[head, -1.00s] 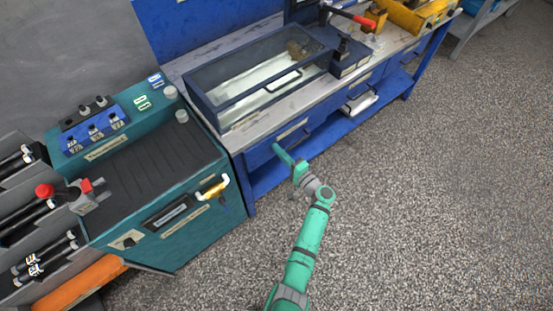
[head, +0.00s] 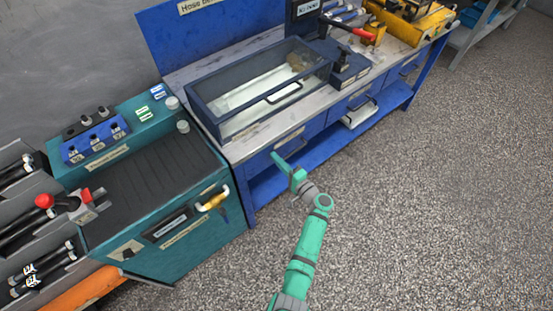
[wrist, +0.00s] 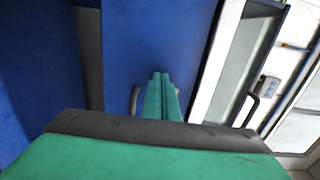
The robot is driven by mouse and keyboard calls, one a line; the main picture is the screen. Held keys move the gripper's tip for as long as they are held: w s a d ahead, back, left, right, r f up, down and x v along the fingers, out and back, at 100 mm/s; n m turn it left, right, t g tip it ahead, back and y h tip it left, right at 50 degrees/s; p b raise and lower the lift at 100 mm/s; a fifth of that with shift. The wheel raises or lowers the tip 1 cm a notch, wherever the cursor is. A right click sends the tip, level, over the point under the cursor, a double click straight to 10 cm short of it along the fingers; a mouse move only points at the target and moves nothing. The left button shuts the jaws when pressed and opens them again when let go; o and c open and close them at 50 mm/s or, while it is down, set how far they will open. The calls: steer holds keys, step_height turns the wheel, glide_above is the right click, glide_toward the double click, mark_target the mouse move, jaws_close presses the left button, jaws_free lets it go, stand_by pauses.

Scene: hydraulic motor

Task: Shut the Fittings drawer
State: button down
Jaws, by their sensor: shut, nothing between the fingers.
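The blue workbench has a row of blue drawers under its top. The left drawer front (head: 291,142) has a pale label too small to read, so I cannot tell which drawer is Fittings. Further right, a grey handle-like part with a pale face (head: 360,113) sticks out from the bench front. My gripper (head: 276,156) is shut and empty, in front of the left drawer. In the wrist view, the shut fingers (wrist: 160,80) point at a blue panel (wrist: 150,35), with a dark curved handle (wrist: 134,100) just left of them. I cannot tell whether they touch it.
A glass-sided tank (head: 262,90) stands on the bench top above the left drawer. A teal cabinet (head: 185,240) with a yellow-and-white handle (head: 213,200) stands close on the left. A blue lower shelf (head: 275,183) runs under the drawers. The speckled floor on the right is clear.

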steer(key=shift+v, duration=6.95)
steer(key=s+a+f+g+h, duration=0.3)
steer(key=s+f+h, duration=0.1)
steer(key=s+f, duration=0.75)
steer(key=s+f+n+g+h, duration=0.1)
steer(key=s+n+g+h, duration=0.3)
steer(key=s, duration=0.8)
steer(key=s+a+r+n+t+h, duration=0.1)
steer(key=s+r, duration=0.3)
steer(key=r, duration=0.5)
steer(key=s+a+r+n+t, duration=0.3)
steer(key=s+a+r+t, duration=0.1)
steer(key=r, duration=0.6)
steer(key=s+a+r+n+t+h, duration=0.1)
steer(key=s+r, duration=0.4)
steer(key=r, duration=0.5)
steer(key=shift+s+a+n+t+h, duration=0.25)
steer(key=shift+a+n+t+h, duration=0.05)
steer(key=shift+a+n+t, duration=0.65)
